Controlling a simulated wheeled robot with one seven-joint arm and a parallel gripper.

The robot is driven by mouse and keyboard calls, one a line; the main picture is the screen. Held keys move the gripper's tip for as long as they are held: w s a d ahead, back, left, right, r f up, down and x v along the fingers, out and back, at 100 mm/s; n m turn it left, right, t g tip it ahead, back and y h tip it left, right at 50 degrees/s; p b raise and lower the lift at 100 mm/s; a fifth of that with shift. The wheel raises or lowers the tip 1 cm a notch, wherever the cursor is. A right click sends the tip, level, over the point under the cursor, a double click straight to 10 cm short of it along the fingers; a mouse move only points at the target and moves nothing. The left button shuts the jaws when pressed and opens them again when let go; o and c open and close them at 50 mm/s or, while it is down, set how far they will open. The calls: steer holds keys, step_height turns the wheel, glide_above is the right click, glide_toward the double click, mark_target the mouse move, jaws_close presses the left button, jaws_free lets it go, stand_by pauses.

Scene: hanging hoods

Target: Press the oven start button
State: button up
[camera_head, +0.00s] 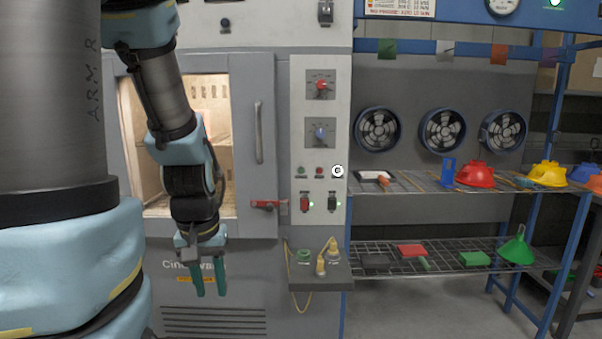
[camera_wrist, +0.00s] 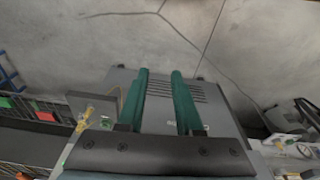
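The oven (camera_head: 262,90) stands ahead, its lit chamber visible through the window in its door. Its control panel (camera_head: 342,100) carries a red knob (camera_head: 320,86), a blue knob (camera_head: 320,133), a small green button (camera_head: 300,171), a small red button (camera_head: 319,171) and a white round button (camera_head: 338,171). Below are a red switch (camera_head: 304,203) and a black switch (camera_head: 332,203). I cannot read which is start. My gripper (camera_head: 209,291) hangs fingers-down in front of the lower oven, left of and below the buttons. In the wrist view its green fingers (camera_wrist: 160,76) are apart and empty.
A ledge (camera_head: 330,282) below the panel holds a green ring and yellow fittings with a hanging cord. A door handle (camera_head: 258,132) and red latch (camera_head: 268,204) stick out left of the panel. Racks with hard hats (camera_head: 475,174) stand right. Floor (camera_head: 420,310) is clear.

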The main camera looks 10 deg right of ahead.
jaws_close()
stand_by(1.2)
